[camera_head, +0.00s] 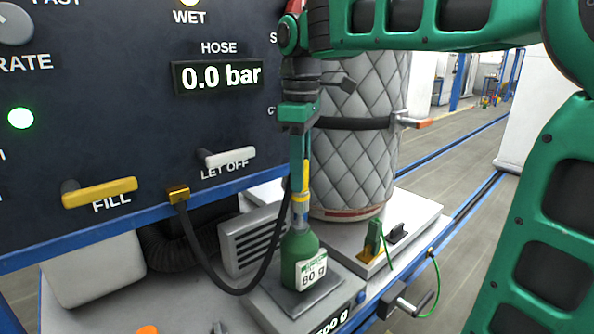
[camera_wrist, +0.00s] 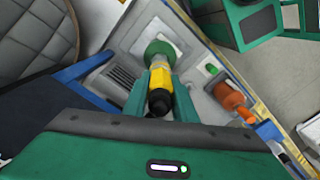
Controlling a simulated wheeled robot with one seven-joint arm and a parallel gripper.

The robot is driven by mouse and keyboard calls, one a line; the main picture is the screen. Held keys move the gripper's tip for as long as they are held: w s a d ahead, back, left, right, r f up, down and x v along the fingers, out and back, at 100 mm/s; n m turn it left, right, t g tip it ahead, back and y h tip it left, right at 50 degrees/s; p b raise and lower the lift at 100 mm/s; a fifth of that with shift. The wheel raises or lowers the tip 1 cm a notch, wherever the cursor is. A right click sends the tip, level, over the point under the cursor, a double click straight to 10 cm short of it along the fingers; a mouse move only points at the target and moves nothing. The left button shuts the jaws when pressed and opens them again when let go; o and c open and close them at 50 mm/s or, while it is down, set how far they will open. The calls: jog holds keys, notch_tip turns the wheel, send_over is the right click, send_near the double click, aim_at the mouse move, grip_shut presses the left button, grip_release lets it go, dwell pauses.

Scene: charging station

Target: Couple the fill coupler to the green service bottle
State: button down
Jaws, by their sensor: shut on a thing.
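The green service bottle (camera_head: 301,262) stands upright on the scale's grey plate, with a white label reading 80 g. My gripper (camera_head: 300,180) points down above it and is shut on the yellow fill coupler (camera_head: 301,197). The coupler sits directly over the bottle's neck; I cannot tell whether it is locked on. A black hose (camera_head: 262,278) loops from the coupler to the brass fitting on the panel. In the wrist view the yellow coupler (camera_wrist: 160,82) is between the fingers, in line with the green bottle (camera_wrist: 157,48) beyond it.
The dark panel (camera_head: 120,130) reads 0.0 bar, with a yellow FILL lever (camera_head: 99,193) and a grey LET OFF lever (camera_head: 229,157). A strapped, quilted cylinder (camera_head: 357,160) stands close behind my gripper. An orange object (camera_wrist: 230,96) lies right of the bottle in the wrist view.

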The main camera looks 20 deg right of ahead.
jog(key=shift+f, duration=1.85)
jog(key=c, duration=1.4)
grip_release()
notch_tip(320, 180, up, 11)
jog(key=shift+w+f, duration=0.1)
jog(key=shift+f, duration=0.1)
jog(key=s+d+f+m, duration=0.5)
jog(key=s+f, duration=0.2)
jog(key=f, duration=0.1)
jog(key=s+d+f+m, duration=0.6)
jog(key=s+f, duration=0.2)
jog(key=f, duration=0.1)
jog(key=s+d+f+m, duration=0.5)
jog(key=s+f, duration=0.3)
jog(key=shift+s+d+f+m, duration=0.25)
jog(key=shift+d+f+m, duration=0.05)
jog(key=shift+d+f, duration=0.05)
